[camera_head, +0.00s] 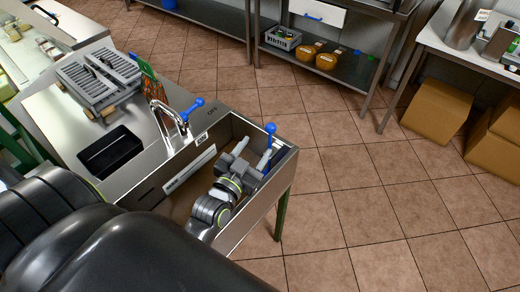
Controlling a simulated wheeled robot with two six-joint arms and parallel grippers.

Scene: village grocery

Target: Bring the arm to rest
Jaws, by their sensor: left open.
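My left gripper (253,154) shows over the right part of a metal sink basin (281,187). Its two grey fingers are apart and point up and to the right in the picture, toward the basin's far right corner. I see nothing between them. My grey left arm with its green ring runs back from it toward the lower left. How high the gripper is above the basin floor, I cannot tell. A blue-topped part (270,128) stands at the basin's far rim, close to the fingertips. My right gripper is out of view.
A black tray (110,152) and a grey slatted crate (97,77) are on the counter. Cardboard boxes (437,108) stand under the right table. The tiled floor (370,210) between is clear.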

